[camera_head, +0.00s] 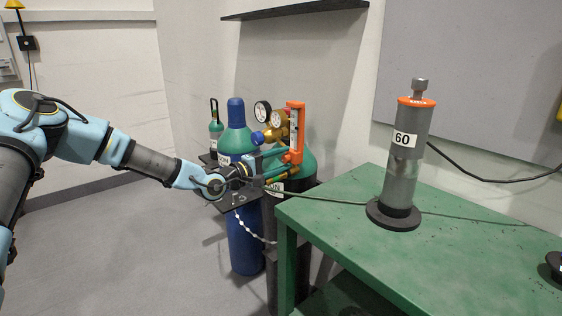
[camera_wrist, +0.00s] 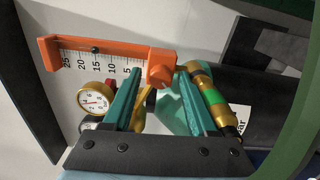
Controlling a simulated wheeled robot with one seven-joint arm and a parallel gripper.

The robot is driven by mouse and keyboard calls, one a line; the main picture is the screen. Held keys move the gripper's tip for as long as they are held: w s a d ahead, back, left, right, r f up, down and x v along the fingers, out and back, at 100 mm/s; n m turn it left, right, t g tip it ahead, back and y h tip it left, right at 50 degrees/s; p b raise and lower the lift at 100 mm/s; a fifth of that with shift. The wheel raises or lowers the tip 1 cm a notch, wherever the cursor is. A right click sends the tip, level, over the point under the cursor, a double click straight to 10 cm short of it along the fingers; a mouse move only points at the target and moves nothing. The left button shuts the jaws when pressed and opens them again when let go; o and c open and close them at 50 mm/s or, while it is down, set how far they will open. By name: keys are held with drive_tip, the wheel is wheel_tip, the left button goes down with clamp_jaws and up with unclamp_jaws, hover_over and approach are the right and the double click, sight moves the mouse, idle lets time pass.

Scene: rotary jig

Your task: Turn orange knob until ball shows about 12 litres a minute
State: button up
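The orange flowmeter (camera_head: 296,130) stands upright on the brass regulator at the cylinder. In the wrist view its white scale, marked 5 to 25, lies sideways, and the dark ball (camera_wrist: 94,49) sits near the 15 mark. The orange knob (camera_wrist: 162,68) is at the scale's low end. My gripper (camera_wrist: 160,74) has its two teal fingers spread, with one fingertip on each side of the knob. A narrow gap seems to show beside the left fingertip; contact at the right one is unclear. In the head view, my gripper (camera_head: 284,164) is at the flowmeter's lower end.
A pressure gauge (camera_wrist: 95,99) and brass fittings (camera_wrist: 205,85) lie close to the fingers. A blue cylinder (camera_head: 244,245) stands beside the arm. A green table (camera_head: 350,210) bearing a grey cylinder labelled 60 (camera_head: 403,165) is to the right. Floor at left is clear.

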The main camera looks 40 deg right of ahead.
drive_tip(key=shift+f, duration=0.1)
idle(0.3)
drive_tip(key=m, duration=0.6)
drive_tip(key=shift+b, duration=0.4)
drive_tip(key=m+b, duration=0.2)
drive_tip(key=m, duration=0.5)
drive_tip(key=m+b, duration=0.2)
drive_tip(key=m, duration=0.5)
drive_tip(key=shift+b, duration=0.35)
drive_tip(key=m+b, duration=0.1)
drive_tip(key=m, duration=0.5)
drive_tip(key=w+a+f+n+t+y, duration=0.1)
drive_tip(key=w+a+n+t+y, duration=0.1)
drive_tip(key=a, duration=0.7)
drive_tip(key=w+a+f+n+t+y+p, duration=0.1)
drive_tip(key=w+a+n+y, duration=0.3)
drive_tip(key=a, duration=0.5)
drive_tip(key=w+a+f+n+t+y+p, duration=0.1)
drive_tip(key=w+a, duration=0.4)
drive_tip(key=a, duration=0.5)
drive_tip(key=shift+w+f+n+t+y, duration=0.25)
drive_tip(key=shift+n+t+y, duration=0.65)
drive_tip(key=shift+t, duration=0.5)
